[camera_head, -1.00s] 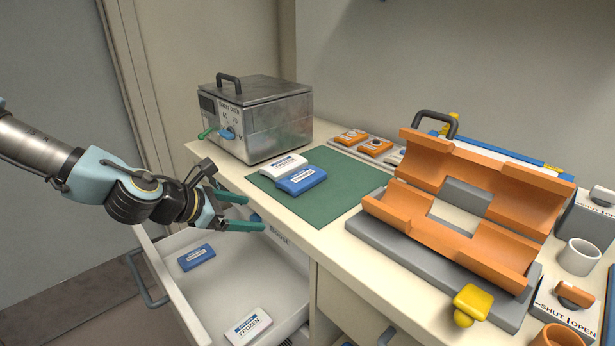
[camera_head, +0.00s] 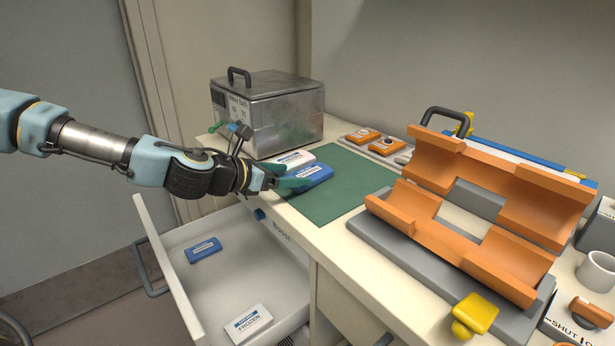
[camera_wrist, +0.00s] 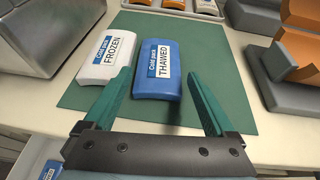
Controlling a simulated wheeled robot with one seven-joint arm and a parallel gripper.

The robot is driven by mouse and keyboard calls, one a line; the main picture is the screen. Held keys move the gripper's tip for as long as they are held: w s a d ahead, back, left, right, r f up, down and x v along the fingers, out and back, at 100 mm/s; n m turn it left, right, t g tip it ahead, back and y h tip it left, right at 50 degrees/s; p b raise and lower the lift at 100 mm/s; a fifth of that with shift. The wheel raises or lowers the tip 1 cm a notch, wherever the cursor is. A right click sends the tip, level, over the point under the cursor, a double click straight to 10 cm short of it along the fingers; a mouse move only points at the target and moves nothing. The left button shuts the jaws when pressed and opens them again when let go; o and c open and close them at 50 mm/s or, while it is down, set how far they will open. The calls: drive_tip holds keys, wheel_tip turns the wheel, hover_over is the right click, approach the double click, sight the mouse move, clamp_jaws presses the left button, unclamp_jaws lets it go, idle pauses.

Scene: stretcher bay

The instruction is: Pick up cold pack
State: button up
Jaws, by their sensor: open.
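A blue cold pack labelled THAWED (camera_wrist: 160,72) lies on the green mat (camera_wrist: 220,118) on the counter. A white cold pack labelled FROZEN (camera_wrist: 110,60) lies to its left on the mat, close beside it. My gripper (camera_wrist: 155,92) is open, its green fingers spread on either side of the blue pack's near end; the left finger comes between the two packs. In the head view my gripper (camera_head: 293,180) is at the packs, partly hiding the blue pack (camera_head: 316,175) and the white pack (camera_head: 293,158). Contact cannot be told.
An open drawer below holds another blue pack (camera_head: 203,250) and another white FROZEN pack (camera_head: 248,323). A metal box (camera_head: 285,118) stands behind the mat. An orange cradle (camera_head: 440,220) on a grey base is to the right. The mat's right part is clear.

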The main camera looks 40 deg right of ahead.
sight(301, 175)
drive_tip(key=p+x, duration=0.1)
drive_tip(key=x, duration=0.3)
drive_tip(key=shift+d+r+p, duration=0.1)
drive_tip(key=shift+d+p, duration=0.05)
drive_tip(key=shift+p, duration=0.15)
drive_tip(key=shift+d+f, duration=0.25)
drive_tip(key=shift+f, duration=0.15)
